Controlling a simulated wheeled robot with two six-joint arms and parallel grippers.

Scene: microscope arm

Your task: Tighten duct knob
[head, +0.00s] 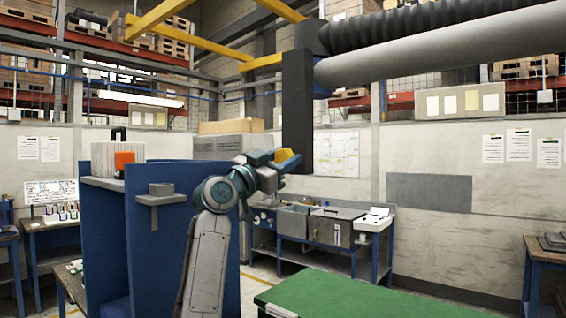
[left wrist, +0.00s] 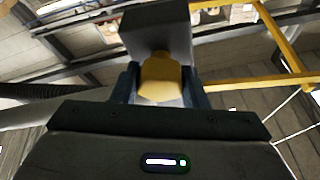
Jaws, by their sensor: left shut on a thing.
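The yellow duct knob (head: 288,157) shows in the head view beside the lower end of the dark vertical duct post (head: 297,105). The knob (left wrist: 160,78) also shows in the middle of the left wrist view, with the dark post (left wrist: 157,27) just beyond it. My left gripper (head: 278,160) is raised to the knob, and its two fingers lie on either side of it. The gripper (left wrist: 161,85) is shut on the knob. The knob's far side and its joint with the post are partly hidden. My right gripper is in neither view.
A ribbed black hose (head: 420,22) and a grey duct pipe (head: 420,62) run right from the post's top. A blue partition (head: 158,245) stands left of my left arm. A green-topped table (head: 350,298) is below right. A blue bench (head: 325,254) with sinks stands behind.

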